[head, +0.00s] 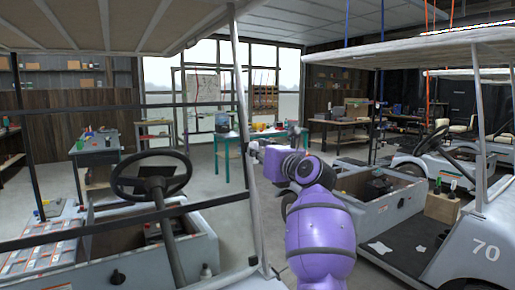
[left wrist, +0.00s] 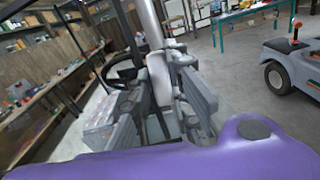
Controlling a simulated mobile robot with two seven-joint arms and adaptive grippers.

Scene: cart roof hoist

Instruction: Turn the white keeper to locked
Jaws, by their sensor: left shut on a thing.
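My left gripper (head: 258,152) is at the white corner post (head: 244,110) of the left cart, at mid height, with my purple arm behind it. In the left wrist view its grey fingers (left wrist: 165,118) are closed around a pale part beside the post (left wrist: 151,25). This pale part seems to be the white keeper (left wrist: 159,80). The fingers and post hide much of it, so I cannot tell its exact angle. My right gripper is in neither view.
The left cart has a black steering wheel (head: 151,174) and dark crossbars near the post. Another cart (head: 472,240) marked 70 stands at the right. A teal table (head: 262,137) is farther back. Grey floor (head: 215,165) lies open between the carts.

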